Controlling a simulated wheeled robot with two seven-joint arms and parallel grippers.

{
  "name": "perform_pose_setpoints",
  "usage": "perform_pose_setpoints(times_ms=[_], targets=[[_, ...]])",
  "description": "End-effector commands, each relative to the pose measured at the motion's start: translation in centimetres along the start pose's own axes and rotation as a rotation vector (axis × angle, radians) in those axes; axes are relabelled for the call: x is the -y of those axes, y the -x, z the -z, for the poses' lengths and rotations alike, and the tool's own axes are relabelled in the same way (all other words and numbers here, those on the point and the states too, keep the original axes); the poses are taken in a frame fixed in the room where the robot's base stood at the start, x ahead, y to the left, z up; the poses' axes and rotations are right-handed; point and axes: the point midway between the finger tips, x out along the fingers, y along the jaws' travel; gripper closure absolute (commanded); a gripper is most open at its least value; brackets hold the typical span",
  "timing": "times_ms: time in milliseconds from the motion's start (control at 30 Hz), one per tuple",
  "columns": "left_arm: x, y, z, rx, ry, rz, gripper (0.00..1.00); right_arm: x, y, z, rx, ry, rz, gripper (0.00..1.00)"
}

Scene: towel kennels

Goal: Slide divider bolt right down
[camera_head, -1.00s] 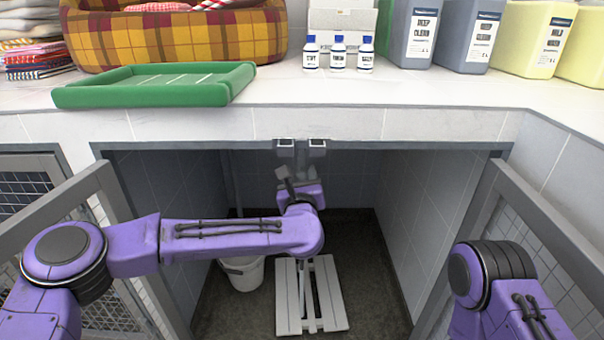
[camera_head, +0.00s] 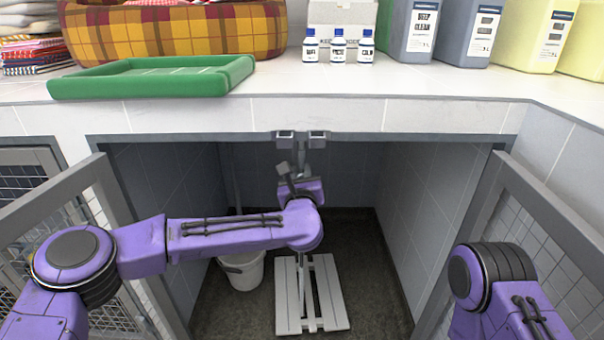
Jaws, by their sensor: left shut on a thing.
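Two small square metal brackets, left (camera_head: 285,135) and right (camera_head: 318,135), sit on the front frame at the top middle of the kennel opening. A narrow grey upright piece, perhaps part of the divider bolt, shows just below and between them. My left arm reaches in from the left, and its gripper (camera_head: 296,174) is inside the opening, below the brackets. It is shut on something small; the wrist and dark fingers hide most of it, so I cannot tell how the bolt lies. My right arm (camera_head: 500,285) is at the lower right, with its gripper out of view.
Open mesh doors stand left (camera_head: 75,205) and right (camera_head: 545,225). A white bucket (camera_head: 243,270) and a white slatted board (camera_head: 328,290) are on the kennel floor. The counter above holds a green tray (camera_head: 150,88), a plaid bed (camera_head: 175,32) and several bottles.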

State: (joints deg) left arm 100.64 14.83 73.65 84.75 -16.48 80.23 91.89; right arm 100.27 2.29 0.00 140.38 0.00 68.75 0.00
Motion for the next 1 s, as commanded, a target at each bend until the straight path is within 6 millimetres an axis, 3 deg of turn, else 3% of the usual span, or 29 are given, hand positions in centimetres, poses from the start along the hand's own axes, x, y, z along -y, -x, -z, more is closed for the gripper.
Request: perform_pose_setpoints(times_ms=[33,300,333,400,767,1000], targets=[[-0.3,0.1,1.6,-0.006,-0.001,0.000,1.00,0.1,-1.2,-0.5,0.000,0.000,0.000,0.57],[-0.2,0.1,1.6,-0.010,-0.001,-0.001,1.00,0.1,-0.9,-0.4,0.000,0.000,0.000,0.57],[-0.3,0.1,1.6,-0.010,-0.001,-0.001,0.73,0.1,-0.9,-0.4,0.000,0.000,0.000,0.57],[-0.3,0.1,1.6,-0.010,-0.002,-0.001,0.52,0.1,-0.9,-0.4,0.000,0.000,0.000,0.57],[-0.1,0.7,1.3,-0.006,-0.002,0.003,0.52,0.1,-0.9,-0.4,0.000,0.000,0.000,0.57],[-0.1,6.0,1.2,-0.006,-0.002,0.004,0.52,0.1,-0.7,-0.3,0.000,0.000,0.000,0.57]])
